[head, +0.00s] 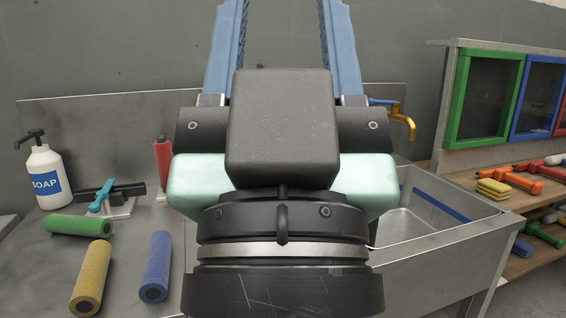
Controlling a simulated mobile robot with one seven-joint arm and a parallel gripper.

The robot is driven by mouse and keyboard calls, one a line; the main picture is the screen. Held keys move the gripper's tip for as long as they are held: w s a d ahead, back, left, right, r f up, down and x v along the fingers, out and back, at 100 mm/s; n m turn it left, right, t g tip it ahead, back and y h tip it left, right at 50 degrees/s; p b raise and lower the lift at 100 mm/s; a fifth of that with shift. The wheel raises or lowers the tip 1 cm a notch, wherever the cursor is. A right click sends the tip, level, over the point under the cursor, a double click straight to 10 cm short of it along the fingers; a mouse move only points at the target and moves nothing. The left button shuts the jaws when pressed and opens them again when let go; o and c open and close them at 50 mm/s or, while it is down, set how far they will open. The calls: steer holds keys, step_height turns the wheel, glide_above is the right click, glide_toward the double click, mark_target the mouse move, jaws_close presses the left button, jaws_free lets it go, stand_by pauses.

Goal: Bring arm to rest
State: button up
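The gripper hides the middle of the counter and part of the sink.
A steel counter (130,225) holds a soap bottle (45,178), green roll (80,225), yellow roll (90,278), blue roll (156,266) and red bottle (163,160). The sink (425,215) with an orange tap (402,120) is right. Wooden shelves (450,162) with tools stand far right.

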step_height(320, 180, up, 27)
steer(key=p, duration=2.4)
steer(key=shift+f+p, duration=0.15)
steer(key=shift+p, duration=0.15)
